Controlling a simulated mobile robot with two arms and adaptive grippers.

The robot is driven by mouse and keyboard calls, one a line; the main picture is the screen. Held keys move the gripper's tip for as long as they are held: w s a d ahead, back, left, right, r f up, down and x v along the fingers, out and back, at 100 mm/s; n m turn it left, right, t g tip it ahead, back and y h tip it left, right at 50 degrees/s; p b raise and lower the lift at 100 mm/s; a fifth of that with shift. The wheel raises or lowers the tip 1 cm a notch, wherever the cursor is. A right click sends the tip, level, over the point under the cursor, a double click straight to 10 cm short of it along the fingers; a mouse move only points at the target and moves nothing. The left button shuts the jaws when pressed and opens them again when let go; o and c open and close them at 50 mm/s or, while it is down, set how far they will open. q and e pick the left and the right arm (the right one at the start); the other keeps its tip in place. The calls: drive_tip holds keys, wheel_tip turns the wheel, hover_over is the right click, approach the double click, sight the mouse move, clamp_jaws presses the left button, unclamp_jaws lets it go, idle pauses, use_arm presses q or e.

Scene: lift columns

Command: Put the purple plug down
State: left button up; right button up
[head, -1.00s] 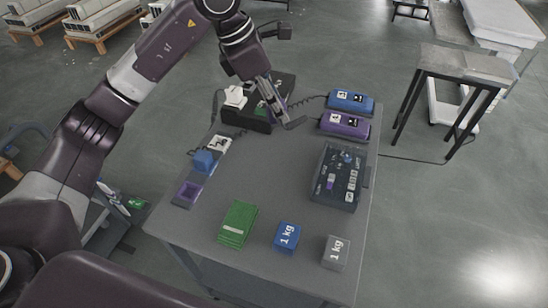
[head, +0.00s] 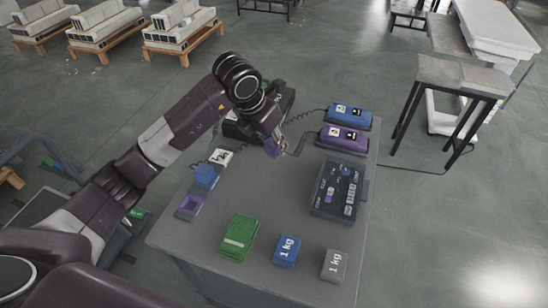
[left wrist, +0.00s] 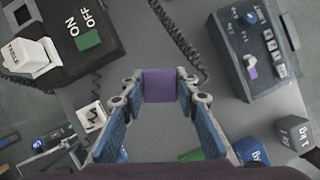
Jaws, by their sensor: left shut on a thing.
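The purple plug (head: 272,149) is held between the fingers of my left gripper (head: 276,143), above the grey table. In the left wrist view the purple plug (left wrist: 159,85) sits between the two blue-padded fingers of my left gripper (left wrist: 160,90). A dark coiled cord (left wrist: 176,38) runs up behind it. A holder strip (head: 205,180) on the left of the table has a white, a blue and a purple-marked place. The purple-marked place (head: 188,206) is nearest the front. My right gripper is not in view.
A black switch box (head: 240,128) stands at the back left, partly behind my arm. Purple (head: 343,138) and blue (head: 348,116) corded units lie at the back right. A control panel (head: 340,188), green block (head: 238,236) and 1 kg blocks (head: 287,250) stand on the table. The table's middle is clear.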

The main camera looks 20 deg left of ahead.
use_arm(q)
wheel_tip(320, 180, down, 7)
drive_tip(key=shift+p, duration=0.45)
drive_tip(key=shift+f, duration=0.15)
drive_tip(key=shift+f, duration=0.1)
drive_tip(key=o, duration=1.1)
drive_tip(key=shift+c, duration=0.2)
drive_tip(key=shift+r, duration=0.3)
drive_tip(key=b+v, duration=0.1)
drive_tip(key=v, duration=1)
drive_tip(key=shift+s+r+b, duration=0.25)
drive_tip(key=shift+r+b, duration=0.05)
drive_tip(key=shift+a, duration=0.1)
